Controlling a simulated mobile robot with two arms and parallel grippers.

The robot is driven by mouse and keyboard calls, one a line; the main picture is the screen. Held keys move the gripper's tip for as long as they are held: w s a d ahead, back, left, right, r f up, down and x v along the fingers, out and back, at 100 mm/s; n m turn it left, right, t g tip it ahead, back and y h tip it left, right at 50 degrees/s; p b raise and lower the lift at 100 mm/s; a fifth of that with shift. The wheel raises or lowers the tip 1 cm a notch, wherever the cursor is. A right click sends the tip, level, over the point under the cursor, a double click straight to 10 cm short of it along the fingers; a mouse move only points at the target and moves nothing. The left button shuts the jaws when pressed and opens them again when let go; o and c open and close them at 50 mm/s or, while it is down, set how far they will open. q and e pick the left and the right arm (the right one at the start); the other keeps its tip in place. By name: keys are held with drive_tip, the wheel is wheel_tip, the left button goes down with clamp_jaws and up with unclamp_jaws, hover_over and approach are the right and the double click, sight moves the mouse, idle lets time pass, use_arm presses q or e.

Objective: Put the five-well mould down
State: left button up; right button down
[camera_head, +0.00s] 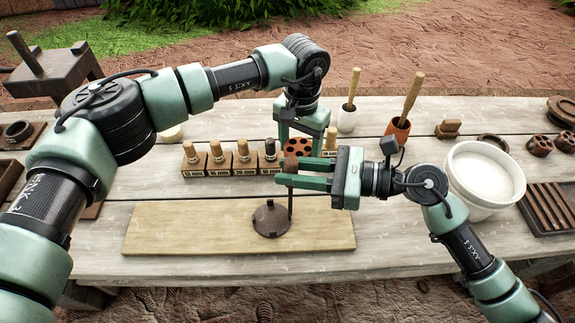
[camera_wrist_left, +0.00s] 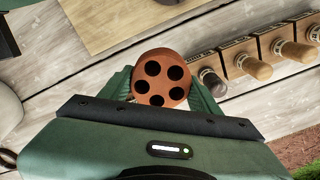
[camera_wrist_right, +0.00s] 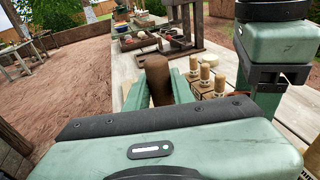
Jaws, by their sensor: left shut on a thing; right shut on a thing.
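The five-well mould, a round terracotta piece with five dark holes in its face, shows in the left wrist view (camera_wrist_left: 161,79) between my left gripper's fingers. In the head view the mould (camera_head: 299,146) is partly hidden. My left gripper (camera_head: 306,150) is shut on it above the table, behind my right gripper. My right gripper (camera_head: 288,174) is shut on a dark brown rod (camera_head: 290,202) with a rounded top, which also shows in the right wrist view (camera_wrist_right: 158,78). The rod's lower end overlaps a dark notched disc (camera_head: 269,219); I cannot tell if they join.
A pale board (camera_head: 180,228) lies at the table's front, under the disc. Several handled tools in labelled wooden blocks (camera_head: 220,166) stand behind it. A white bucket (camera_head: 487,178), a slatted tray (camera_head: 547,209) and dark holed pieces (camera_head: 539,146) are at right. The board's left part is clear.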

use_arm(q)
wheel_tip(320, 180, down, 10)
drive_tip(key=shift+d, duration=0.15)
idle(0.3)
drive_tip(key=shift+f, duration=0.15)
drive_tip(key=o, duration=1.6)
drive_tip(key=shift+w, duration=0.15)
